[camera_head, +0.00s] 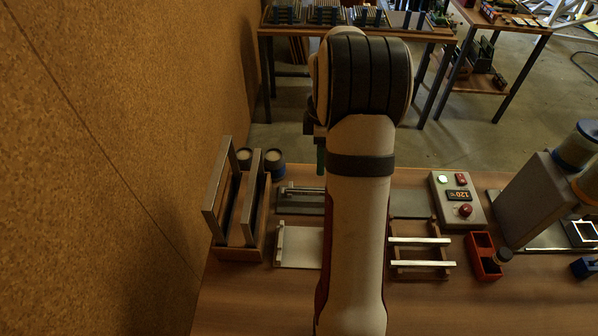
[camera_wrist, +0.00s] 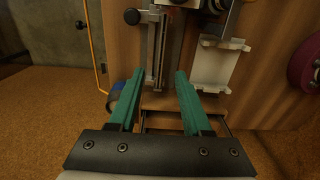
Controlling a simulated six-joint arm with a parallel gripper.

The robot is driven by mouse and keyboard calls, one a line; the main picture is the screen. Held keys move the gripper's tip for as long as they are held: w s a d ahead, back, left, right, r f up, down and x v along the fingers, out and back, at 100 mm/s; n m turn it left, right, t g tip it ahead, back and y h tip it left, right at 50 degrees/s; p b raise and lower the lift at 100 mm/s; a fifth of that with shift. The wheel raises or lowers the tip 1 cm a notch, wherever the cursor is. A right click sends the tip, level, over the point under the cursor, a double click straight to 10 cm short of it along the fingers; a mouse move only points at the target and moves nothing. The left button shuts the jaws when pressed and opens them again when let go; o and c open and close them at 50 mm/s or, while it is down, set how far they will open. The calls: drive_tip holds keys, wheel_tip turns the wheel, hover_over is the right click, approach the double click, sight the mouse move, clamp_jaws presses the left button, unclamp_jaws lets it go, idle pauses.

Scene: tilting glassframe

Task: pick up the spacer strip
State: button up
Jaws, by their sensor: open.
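Two pale, narrow bars, an upper bar (camera_head: 420,240) and a lower bar (camera_head: 424,264), lie across a small wooden rack (camera_head: 394,254) right of my arm. A thin metal bar (camera_head: 303,190) also lies along a grey plate left of my arm. I cannot tell for certain which is the spacer strip. My gripper (camera_wrist: 160,74) has two green fingers spread apart with nothing between them. In the head view my arm hides most of it. In the wrist view the grey plate's rail (camera_wrist: 157,45) stands beyond the fingertips, apart from them.
A wooden stand (camera_head: 238,246) with upright frames is at the left by the cork wall (camera_head: 110,150), with jars behind. A white plate (camera_head: 300,246) lies beside it. A control box (camera_head: 456,200), red tray (camera_head: 484,258) and grey machine (camera_head: 530,204) are right. Bare table lies in front.

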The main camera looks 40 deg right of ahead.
drive_tip(key=f, duration=1)
drive_tip(key=shift+w+a+f, duration=0.15)
drive_tip(key=shift+a+f, duration=0.2)
drive_tip(key=shift+f, duration=0.05)
clamp_jaws()
